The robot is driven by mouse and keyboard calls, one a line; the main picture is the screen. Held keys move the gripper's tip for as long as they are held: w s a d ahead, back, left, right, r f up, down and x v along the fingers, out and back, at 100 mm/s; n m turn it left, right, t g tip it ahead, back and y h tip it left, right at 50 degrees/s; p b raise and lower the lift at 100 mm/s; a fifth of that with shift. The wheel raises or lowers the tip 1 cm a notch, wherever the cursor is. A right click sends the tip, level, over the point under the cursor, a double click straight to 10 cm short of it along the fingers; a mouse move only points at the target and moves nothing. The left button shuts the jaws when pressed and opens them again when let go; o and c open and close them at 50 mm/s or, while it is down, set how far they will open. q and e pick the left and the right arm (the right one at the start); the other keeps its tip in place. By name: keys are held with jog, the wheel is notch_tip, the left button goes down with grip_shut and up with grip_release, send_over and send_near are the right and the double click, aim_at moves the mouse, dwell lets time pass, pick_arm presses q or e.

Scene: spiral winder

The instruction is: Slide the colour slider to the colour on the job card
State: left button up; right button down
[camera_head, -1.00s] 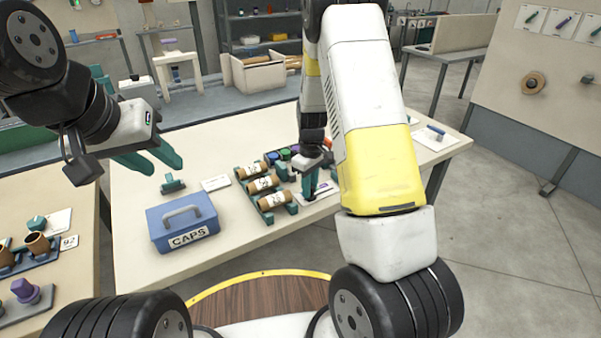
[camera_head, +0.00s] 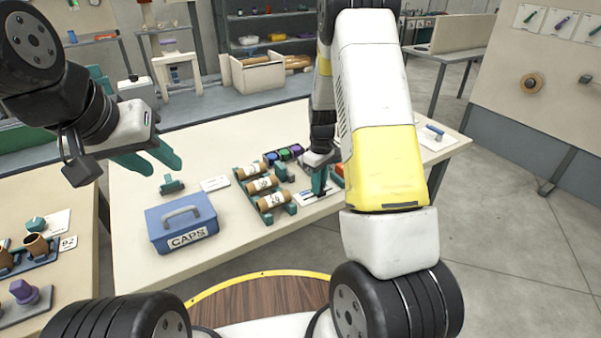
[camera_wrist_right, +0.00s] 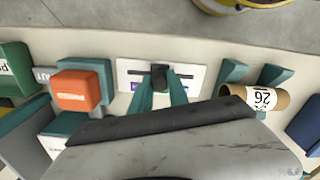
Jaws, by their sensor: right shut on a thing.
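The colour slider's white plate (camera_head: 308,198) lies on the table right of the kraft tubes, partly hidden by my right gripper. In the right wrist view the plate (camera_wrist_right: 128,68) has a dark slot, and a dark knob (camera_wrist_right: 160,72) stands in it. Patches of purple show on the plate beside the fingers. My right gripper (camera_head: 319,186) is shut on the knob, its green fingers (camera_wrist_right: 162,88) on either side. My left gripper (camera_head: 158,160) is open and empty above the table's left part. A small white card (camera_head: 215,183) lies left of the tubes; its print is unreadable.
A rack (camera_head: 266,216) of kraft tubes (camera_head: 262,184) stands left of the slider, and a blue CAPS box (camera_head: 182,222) is further left. Blue, green and purple caps (camera_head: 284,154) sit behind. An orange block (camera_wrist_right: 76,90) is close beside my right gripper.

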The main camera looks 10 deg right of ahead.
jog(key=shift+w+d, duration=0.25)
jog(key=shift+d, duration=0.35)
jog(key=shift+w+d, duration=0.2)
jog(key=shift+d, duration=0.45)
jog(key=shift+w+d, duration=0.25)
jog(key=shift+d, duration=0.35)
jog(key=shift+r, duration=0.1)
jog(key=c, duration=1.3)
grip_release()
jog(key=shift+d, duration=0.1)
jog(key=shift+o, duration=0.2)
jog(key=shift+r, duration=0.1)
notch_tip(320, 180, up, 8)
jog(key=shift+f, duration=0.25)
